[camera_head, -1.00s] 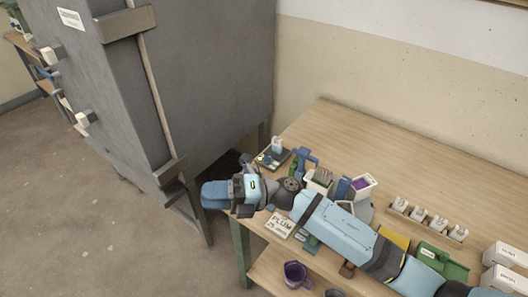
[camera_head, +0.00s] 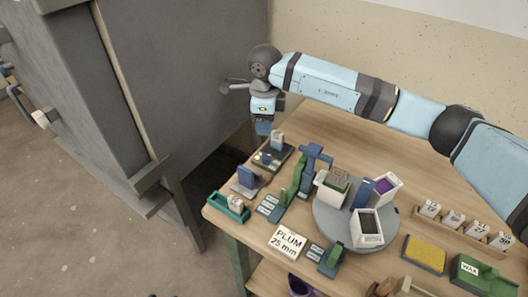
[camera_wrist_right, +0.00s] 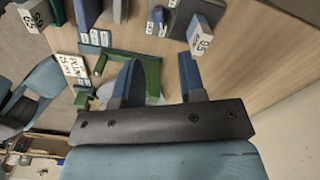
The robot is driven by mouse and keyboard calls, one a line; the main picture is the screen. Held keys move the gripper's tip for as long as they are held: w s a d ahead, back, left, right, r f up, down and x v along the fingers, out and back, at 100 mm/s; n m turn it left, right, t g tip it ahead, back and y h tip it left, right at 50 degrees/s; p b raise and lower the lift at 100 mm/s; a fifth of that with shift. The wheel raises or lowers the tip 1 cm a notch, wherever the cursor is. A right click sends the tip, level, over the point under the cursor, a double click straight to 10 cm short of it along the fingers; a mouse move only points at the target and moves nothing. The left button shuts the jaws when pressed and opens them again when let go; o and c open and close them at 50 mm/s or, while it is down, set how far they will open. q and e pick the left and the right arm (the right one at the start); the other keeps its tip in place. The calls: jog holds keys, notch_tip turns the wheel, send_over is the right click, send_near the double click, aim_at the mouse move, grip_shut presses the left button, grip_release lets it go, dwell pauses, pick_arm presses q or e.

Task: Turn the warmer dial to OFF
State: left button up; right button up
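A small dark unit (camera_head: 284,155) with light round marks on its face stands at the back left of the table, a small pale container (camera_head: 277,140) on it. It looks like the warmer; its dial and setting are too small to read. My right gripper (camera_head: 263,128) hangs above and behind this unit, fingers pointing down, apart from it. In the right wrist view my right gripper (camera_wrist_right: 160,82) has its two blue fingers spread with nothing between them. My left gripper is not in view.
A grey turntable (camera_head: 330,225) carries white buckets (camera_head: 367,228). A large grey cabinet (camera_head: 180,80) stands left.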

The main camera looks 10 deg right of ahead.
aim_at(266, 158)
notch_tip(266, 158, down, 11)
jog(key=shift+f, duration=0.1)
dwell(0.3)
grip_shut()
